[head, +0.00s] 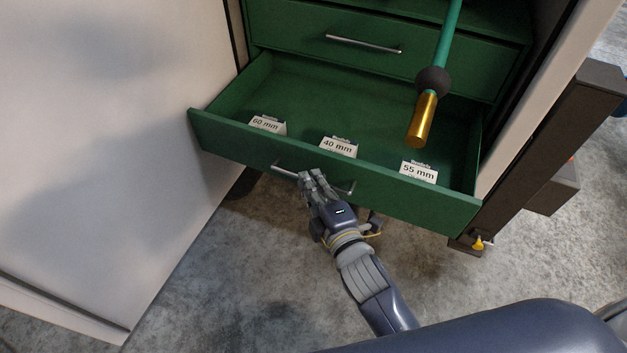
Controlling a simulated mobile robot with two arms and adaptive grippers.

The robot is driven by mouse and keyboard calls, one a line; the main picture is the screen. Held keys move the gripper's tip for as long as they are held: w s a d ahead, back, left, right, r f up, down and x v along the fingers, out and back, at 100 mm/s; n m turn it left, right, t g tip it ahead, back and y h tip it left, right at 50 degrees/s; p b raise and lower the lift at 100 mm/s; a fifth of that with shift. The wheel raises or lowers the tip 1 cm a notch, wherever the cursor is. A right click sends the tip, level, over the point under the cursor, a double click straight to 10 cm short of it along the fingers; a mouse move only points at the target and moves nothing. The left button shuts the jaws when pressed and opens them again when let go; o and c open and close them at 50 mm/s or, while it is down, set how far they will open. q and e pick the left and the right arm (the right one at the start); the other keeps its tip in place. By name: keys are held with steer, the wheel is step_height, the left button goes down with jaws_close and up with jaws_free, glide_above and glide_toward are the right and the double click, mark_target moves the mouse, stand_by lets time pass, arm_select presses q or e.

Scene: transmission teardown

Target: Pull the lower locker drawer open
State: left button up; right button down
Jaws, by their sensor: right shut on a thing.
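The lower locker drawer (300,165) is green and stands pulled out from the locker, its inside showing from above. Its metal bar handle (285,170) runs along the front face. My right gripper (307,178) is shut on this handle, near its middle, and covers part of it. Inside the drawer stand white labels reading 60 mm (267,124), 40 mm (338,147) and 55 mm (418,172). My left gripper is not in view.
A closed green upper drawer (300,40) with a bar handle (362,44) sits above. A tool with a brass end (422,120) and green shaft shows over the open drawer's right side. A pale panel (100,120) fills the left. Concrete floor (230,270) is clear in front.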

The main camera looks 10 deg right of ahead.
steer(key=c, duration=2)
jaws_free()
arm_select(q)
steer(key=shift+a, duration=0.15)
arm_select(e)
steer(key=shift+o, duration=0.2)
steer(key=v, duration=1.2)
steer(key=shift+f, duration=0.15)
